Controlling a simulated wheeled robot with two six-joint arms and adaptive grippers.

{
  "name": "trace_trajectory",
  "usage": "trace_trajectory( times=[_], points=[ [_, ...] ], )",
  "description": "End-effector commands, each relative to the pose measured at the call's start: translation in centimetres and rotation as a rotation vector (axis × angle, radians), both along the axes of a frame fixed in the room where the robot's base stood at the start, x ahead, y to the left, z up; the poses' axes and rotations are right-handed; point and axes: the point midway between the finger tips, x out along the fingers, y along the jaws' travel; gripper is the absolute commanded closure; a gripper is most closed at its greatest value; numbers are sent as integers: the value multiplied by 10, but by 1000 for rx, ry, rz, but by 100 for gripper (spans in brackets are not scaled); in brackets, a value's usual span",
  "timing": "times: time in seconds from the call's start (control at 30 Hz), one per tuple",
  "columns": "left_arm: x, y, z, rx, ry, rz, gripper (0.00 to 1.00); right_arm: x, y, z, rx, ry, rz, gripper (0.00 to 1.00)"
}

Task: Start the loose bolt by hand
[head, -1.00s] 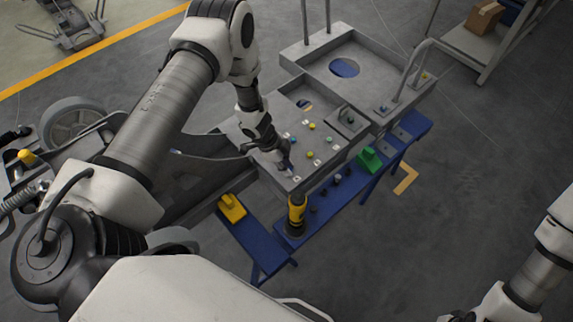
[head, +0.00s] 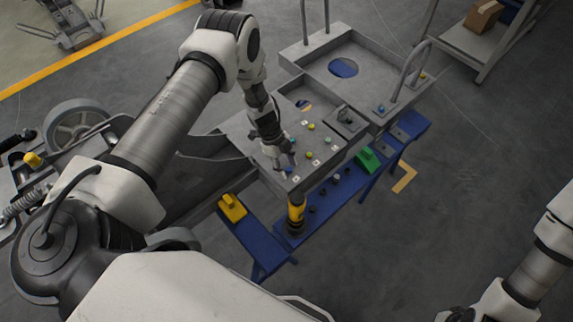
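The chassis plate (head: 252,150) is a grey metal deck with several small coloured bolts on it, each by a white marked tag. My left gripper (head: 286,169) points down over the near corner of the plate. Its fingers look spread, with nothing clearly between them. A blue bolt (head: 290,171) shows on the plate right at the fingertips; I cannot tell whether they touch it or which bolt is loose. Yellow bolts (head: 309,155) and pale green bolts sit farther right. My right arm shows at the lower right edge, but its gripper is not in view.
A blue bench (head: 262,243) runs under the chassis and carries a yellow-and-black tool (head: 296,214), a yellow block (head: 232,207) and a green block (head: 368,159). Upright grey handles (head: 415,70) rise from the rear frame.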

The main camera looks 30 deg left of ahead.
Motion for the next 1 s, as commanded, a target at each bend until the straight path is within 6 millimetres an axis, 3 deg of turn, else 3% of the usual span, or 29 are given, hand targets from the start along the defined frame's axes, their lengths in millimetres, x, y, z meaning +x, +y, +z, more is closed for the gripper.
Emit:
trace_trajectory(
  times=[0.27,0.7,1.0],
  points=[
    [1,5,10,0,-2,3,52,0,0,0,0,0,0,100],
    [6,42,101,-1,-3,1,52,0,0,0,0,0,0,100],
    [5,46,111,0,1,0,52,0,0,0,0,0,0,100]
  ],
)
